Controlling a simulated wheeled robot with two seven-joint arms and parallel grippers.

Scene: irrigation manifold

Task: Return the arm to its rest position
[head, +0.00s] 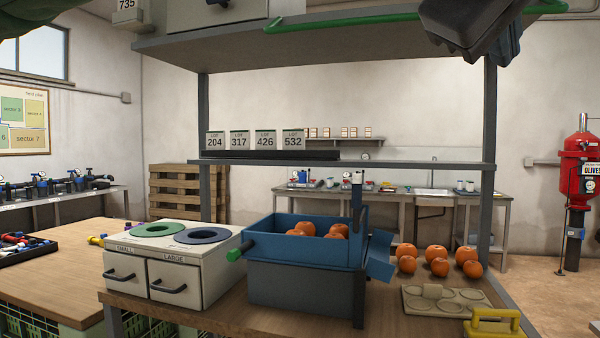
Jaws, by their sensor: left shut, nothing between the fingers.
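Most of my left arm is outside the picture.
Below are a blue bin (305,280) holding oranges, a white two-drawer box (165,275), several loose oranges (438,266), a beige tray with round recesses (445,300) and a yellow-handled item (492,322). Shelf posts (489,110) stand nearby.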

